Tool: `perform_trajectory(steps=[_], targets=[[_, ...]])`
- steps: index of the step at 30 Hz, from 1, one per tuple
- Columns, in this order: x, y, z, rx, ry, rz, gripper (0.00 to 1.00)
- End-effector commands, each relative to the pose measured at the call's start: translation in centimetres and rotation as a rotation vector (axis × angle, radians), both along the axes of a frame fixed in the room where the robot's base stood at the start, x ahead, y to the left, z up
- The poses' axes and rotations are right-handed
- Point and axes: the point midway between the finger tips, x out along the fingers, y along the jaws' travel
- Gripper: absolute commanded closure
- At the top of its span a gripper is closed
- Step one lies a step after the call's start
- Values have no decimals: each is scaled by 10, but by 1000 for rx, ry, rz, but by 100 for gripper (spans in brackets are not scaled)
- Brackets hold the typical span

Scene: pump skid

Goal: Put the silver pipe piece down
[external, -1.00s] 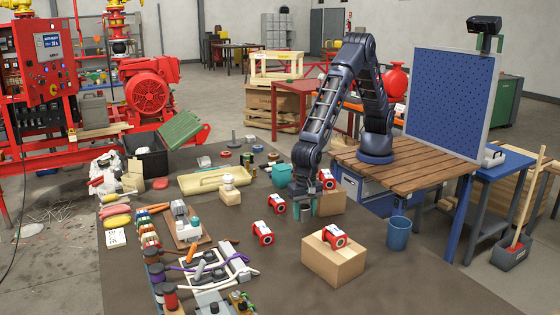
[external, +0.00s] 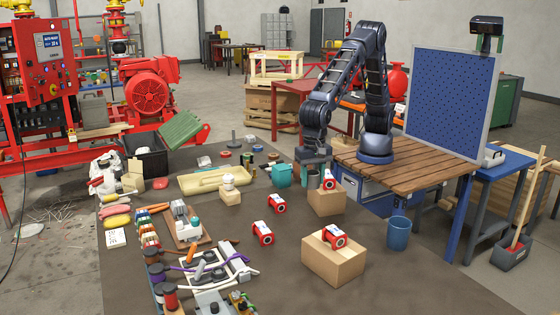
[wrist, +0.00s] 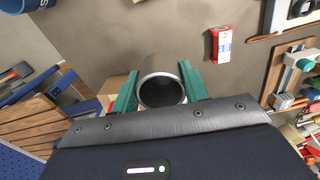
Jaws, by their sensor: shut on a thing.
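The silver pipe piece (wrist: 162,70) is a short hollow metal tube. In the wrist view it sits between the two teal fingers of my gripper (wrist: 158,82), its open end facing the camera. In the external view my gripper (external: 311,176) points down above the dark work surface, beside the small cardboard box (external: 327,204) with a red part on it. The pipe piece is hard to make out there between the fingers.
A teal cup (external: 282,176) stands close to the left of my gripper. Red parts (external: 277,204) stand on the mat, and another rests on the larger cardboard box (external: 334,263). A blue bin (external: 398,233) stands at right. Open mat lies around the front red parts.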

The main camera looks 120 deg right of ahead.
Motion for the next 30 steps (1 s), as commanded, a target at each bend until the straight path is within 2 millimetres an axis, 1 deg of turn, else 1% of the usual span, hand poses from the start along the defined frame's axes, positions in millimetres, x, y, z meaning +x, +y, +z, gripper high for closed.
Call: perform_trajectory(steps=[1, 2, 6, 8, 9, 11, 12, 14, 15, 18, 21, 24, 28, 30], targets=[[-6, 20, 0, 1, 0, 10, 81], [-9, 31, 0, 1, -1, 13, 81], [-29, 87, 0, 0, 0, 32, 81], [-40, 111, 1, 1, -1, 39, 81], [-47, 127, 1, 0, 0, 43, 81], [-59, 151, 1, 0, 0, 50, 81], [-67, 166, 1, 1, -1, 55, 81], [-80, 189, 1, 1, 0, 63, 81], [-90, 204, 1, 0, 0, 67, 81], [-111, 235, 2, 1, -1, 78, 81], [-129, 260, 2, 0, -1, 87, 81], [-142, 276, 2, 0, -1, 92, 81], [-151, 287, 1, 0, -1, 94, 81], [-153, 289, -4, -1, 0, 94, 81]])
